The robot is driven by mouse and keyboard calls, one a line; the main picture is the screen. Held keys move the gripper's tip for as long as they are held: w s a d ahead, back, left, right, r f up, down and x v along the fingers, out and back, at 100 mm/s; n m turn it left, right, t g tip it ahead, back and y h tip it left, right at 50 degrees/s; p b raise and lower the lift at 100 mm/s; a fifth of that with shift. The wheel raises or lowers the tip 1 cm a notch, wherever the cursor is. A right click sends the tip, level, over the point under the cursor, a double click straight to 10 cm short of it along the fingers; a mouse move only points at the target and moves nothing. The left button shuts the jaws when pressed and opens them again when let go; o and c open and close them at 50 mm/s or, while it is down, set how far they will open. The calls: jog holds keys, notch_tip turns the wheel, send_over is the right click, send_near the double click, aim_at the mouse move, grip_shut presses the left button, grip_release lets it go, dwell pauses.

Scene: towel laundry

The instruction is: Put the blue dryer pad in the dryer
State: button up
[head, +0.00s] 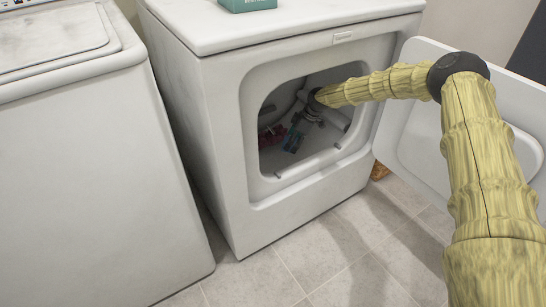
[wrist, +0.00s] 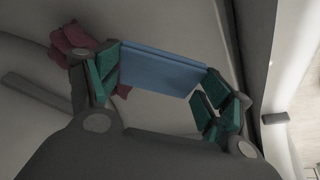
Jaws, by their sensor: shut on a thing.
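The blue dryer pad (wrist: 163,70) is a flat blue slab between the green-padded fingers of my gripper (wrist: 162,78) in the wrist view. My gripper is shut on it, with one finger at each end. In the head view my gripper (head: 298,130) is inside the open drum of the white dryer (head: 232,130), reached in through the round-cornered opening. The pad is small and dim there, and I cannot tell it clearly from the fingers.
A dark red cloth (wrist: 72,42) lies in the drum beside the left finger; it also shows in the head view (head: 268,137). The dryer door (head: 408,128) stands open at the right. A white washer (head: 85,180) stands left. A teal box (head: 247,4) sits on the dryer.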

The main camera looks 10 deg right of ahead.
aim_at(288, 163)
jog(key=shift+f+b, duration=1.8)
jog(key=shift+f, duration=3.1)
jog(key=shift+f, duration=0.2)
jog(key=o, duration=0.7)
jog(key=shift+r, duration=0.15)
jog(key=p+v, duration=0.4)
jog(key=v, duration=0.8)
